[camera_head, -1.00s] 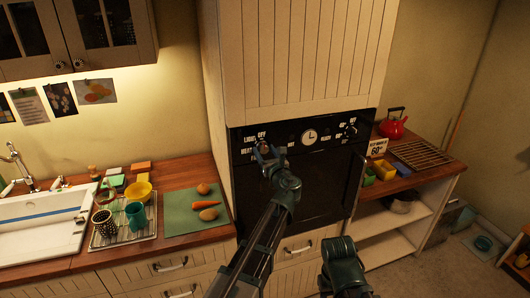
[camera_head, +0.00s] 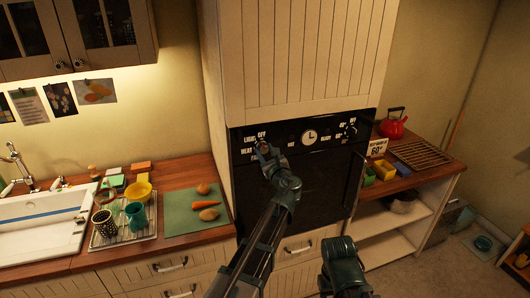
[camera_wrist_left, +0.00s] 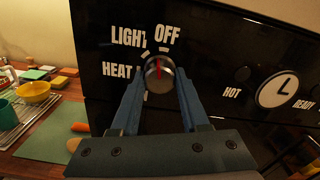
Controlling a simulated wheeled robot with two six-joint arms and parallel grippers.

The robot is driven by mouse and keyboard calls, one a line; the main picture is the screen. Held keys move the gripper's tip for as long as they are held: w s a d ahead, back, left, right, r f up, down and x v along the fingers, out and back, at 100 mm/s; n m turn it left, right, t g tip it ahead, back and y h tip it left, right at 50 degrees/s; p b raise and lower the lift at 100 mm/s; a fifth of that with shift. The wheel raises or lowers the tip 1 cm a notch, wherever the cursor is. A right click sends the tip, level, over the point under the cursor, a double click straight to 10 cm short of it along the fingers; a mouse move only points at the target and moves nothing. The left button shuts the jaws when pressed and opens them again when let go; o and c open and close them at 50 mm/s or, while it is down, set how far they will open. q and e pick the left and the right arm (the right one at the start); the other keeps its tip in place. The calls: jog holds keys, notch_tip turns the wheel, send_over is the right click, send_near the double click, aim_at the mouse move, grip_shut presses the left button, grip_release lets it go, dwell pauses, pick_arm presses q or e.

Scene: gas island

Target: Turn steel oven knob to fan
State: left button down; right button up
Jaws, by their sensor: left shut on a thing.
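The steel oven knob (camera_wrist_left: 159,70) is a round metal knob with a red line, on the black oven panel (camera_head: 300,140). My left gripper (camera_wrist_left: 158,82) is shut on the knob, with one blue finger on each side; it also shows at the panel's left part in the head view (camera_head: 264,152). The red line stands about upright, near the OFF mark. The labels LIGHT, OFF and HEAT show around the knob. My right gripper is out of view.
A clock dial (camera_head: 310,137) sits right of the knob, and a second knob (camera_head: 351,130) is farther right. A counter with a green mat (camera_head: 190,222) and dish rack (camera_head: 130,238) is at left. Wooden shelves with a red kettle (camera_head: 393,127) stand at right.

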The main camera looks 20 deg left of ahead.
pick_arm(q)
jog(key=n, duration=1.3)
jog(key=shift+d+n, duration=0.1)
jog(key=shift+n, duration=0.3)
jog(key=n, duration=0.6)
jog(key=shift+r, duration=0.1)
jog(key=n, duration=0.6)
jog(key=shift+s+n, duration=0.1)
jog(key=shift+n, duration=0.2)
jog(key=shift+c, duration=2)
grip_release()
jog(key=v, duration=1.3)
jog(key=shift+s+d, duration=0.2)
jog(key=shift+s, duration=0.05)
